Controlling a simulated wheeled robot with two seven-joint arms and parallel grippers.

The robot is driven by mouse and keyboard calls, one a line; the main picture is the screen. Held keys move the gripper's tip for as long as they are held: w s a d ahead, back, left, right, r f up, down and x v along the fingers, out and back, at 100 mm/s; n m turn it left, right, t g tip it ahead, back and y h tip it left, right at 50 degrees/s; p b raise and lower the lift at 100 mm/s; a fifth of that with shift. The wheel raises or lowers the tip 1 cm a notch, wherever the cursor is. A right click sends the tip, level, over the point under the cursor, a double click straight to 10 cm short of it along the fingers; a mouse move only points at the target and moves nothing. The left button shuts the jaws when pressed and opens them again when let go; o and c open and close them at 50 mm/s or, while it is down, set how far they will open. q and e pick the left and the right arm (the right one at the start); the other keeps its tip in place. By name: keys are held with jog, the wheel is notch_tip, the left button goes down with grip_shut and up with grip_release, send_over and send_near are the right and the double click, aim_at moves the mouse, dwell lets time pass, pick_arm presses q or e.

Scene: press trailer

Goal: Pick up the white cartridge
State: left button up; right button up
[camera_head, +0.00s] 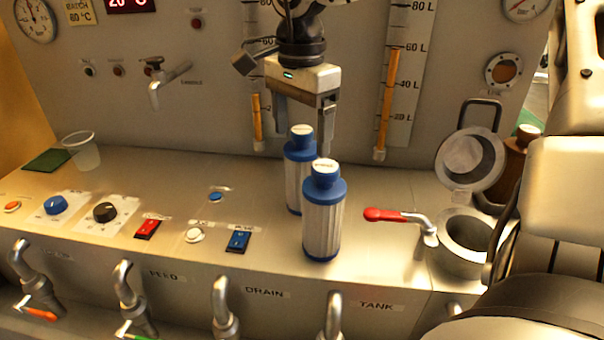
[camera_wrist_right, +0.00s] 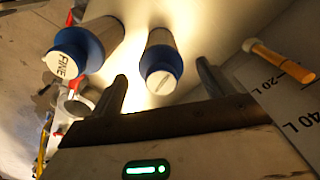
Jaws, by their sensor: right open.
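Two pale ribbed cartridges with blue caps stand upright on the metal counter. The front cartridge (camera_head: 323,220) has a labelled white top; in the right wrist view its top (camera_wrist_right: 62,65) reads "FINE". The rear cartridge (camera_head: 298,180) stands just behind it, partly hidden by it; it also shows in the right wrist view (camera_wrist_right: 161,68). My right gripper (camera_head: 304,140) points down at the rear cartridge, open, its fingers to either side of the cap with gaps visible in the wrist view (camera_wrist_right: 162,86). My left gripper is not in view.
A red-handled valve (camera_head: 385,215) and an open round port (camera_head: 465,240) with a raised lid (camera_head: 470,160) lie to the right. Switches and knobs (camera_head: 105,212) line the left. A clear cup (camera_head: 83,152) stands far left. Sight gauges (camera_head: 388,100) are on the back panel.

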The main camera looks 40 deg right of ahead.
aim_at(302, 152)
notch_tip(302, 152, down, 5)
jog(key=shift+d+r+p, duration=0.1)
jog(key=shift+d+p, duration=0.05)
jog(key=shift+p, duration=0.25)
jog(key=c, duration=1.2)
